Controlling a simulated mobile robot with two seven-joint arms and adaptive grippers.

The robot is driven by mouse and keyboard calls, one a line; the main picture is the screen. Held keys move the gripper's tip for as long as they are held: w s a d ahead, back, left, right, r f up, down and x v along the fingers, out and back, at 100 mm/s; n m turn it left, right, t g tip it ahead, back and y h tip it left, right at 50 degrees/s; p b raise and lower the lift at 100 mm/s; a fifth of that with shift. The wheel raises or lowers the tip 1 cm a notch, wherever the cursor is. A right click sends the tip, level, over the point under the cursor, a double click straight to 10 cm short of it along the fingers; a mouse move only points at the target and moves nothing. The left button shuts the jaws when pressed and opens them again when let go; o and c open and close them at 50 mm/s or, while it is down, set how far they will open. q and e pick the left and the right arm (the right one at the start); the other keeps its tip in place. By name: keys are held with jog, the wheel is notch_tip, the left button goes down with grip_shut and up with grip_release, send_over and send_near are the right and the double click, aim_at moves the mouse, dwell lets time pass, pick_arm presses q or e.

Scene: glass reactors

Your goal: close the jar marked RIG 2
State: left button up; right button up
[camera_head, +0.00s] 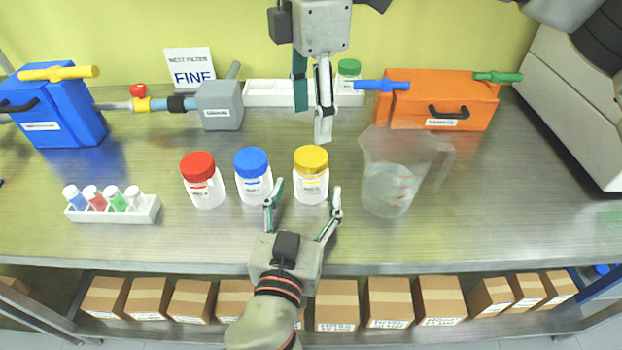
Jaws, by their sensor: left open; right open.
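Three clear jars stand in a row on the bench: one with a red lid (198,166), one with a blue lid (251,161) and one with a yellow lid (311,158). Their labels are too small to read surely, so I cannot tell which is RIG 2. Each lid sits on its jar; how tightly, I cannot tell. My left gripper (303,200) is open in front of the jars, its fingers spread either side of the yellow-lidded jar's lower part. My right gripper (312,122) hangs open and empty behind and above the yellow lid.
A clear pitcher (393,178) stands right of the jars. A vial rack (140,213) is at front left. The right front bench is clear.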

pick_arm(q)
jog(key=shift+x, duration=1.45)
